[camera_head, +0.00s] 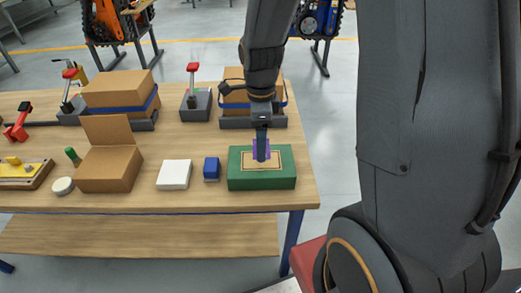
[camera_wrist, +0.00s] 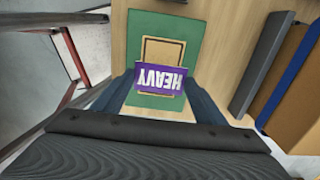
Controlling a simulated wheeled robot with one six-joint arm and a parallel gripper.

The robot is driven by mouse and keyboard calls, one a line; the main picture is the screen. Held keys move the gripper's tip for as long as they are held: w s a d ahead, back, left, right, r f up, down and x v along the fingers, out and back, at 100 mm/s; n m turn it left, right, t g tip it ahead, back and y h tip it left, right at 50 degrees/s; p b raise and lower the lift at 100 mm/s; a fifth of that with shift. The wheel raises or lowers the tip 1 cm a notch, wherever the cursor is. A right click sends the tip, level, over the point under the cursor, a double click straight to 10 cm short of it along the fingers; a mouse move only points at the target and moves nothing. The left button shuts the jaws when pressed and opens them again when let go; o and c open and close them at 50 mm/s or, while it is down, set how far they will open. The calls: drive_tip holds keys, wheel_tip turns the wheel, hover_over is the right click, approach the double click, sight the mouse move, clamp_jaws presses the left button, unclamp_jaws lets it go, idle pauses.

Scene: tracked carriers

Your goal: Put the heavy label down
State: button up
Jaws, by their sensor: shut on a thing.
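The heavy label is a small purple card with white "HEAVY" lettering. It shows in the wrist view (camera_wrist: 163,79) between my fingers, and as a purple patch in the head view (camera_head: 262,149). My gripper (camera_head: 261,152) is shut on it, over the green box (camera_head: 262,182). The green box has a tan panel with a dark outline on its top, partly covered by the label. I cannot tell whether the label touches the panel. In the wrist view the green box (camera_wrist: 150,22) lies beyond the label.
Left of the green box are a blue block (camera_head: 211,169), a white block (camera_head: 174,174) and an open cardboard box (camera_head: 110,168). Behind stand strapped cartons (camera_head: 121,91) and a red-topped clamp (camera_head: 194,92). The table's right edge is close to the green box.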

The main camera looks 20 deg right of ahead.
drive_tip(key=shift+f, duration=2.1)
